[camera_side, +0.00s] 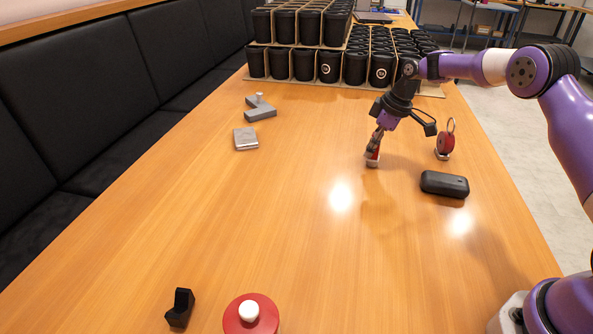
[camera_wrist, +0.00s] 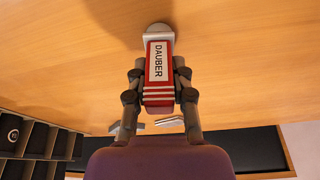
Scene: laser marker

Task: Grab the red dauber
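The red dauber (camera_wrist: 159,95) stands out in the wrist view, with a white label reading DAUBER and a pale round end. It sits between the two fingers of my gripper (camera_wrist: 159,72), whose pads appear to touch it on both sides. In the side view my gripper (camera_side: 376,148) points down at the right part of the table, and the dauber (camera_side: 372,160) shows small and partly hidden below the fingers. Its lower end is at or very near the tabletop; I cannot tell whether it touches.
A black case (camera_side: 445,184) and a red item with a ring (camera_side: 445,144) stand right of my gripper. Black cups (camera_side: 355,68) fill the back. A grey block (camera_side: 246,139) and grey fixture (camera_side: 261,111) lie left. A red disc (camera_side: 262,323) and black holder (camera_side: 180,308) are in front. The middle is clear.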

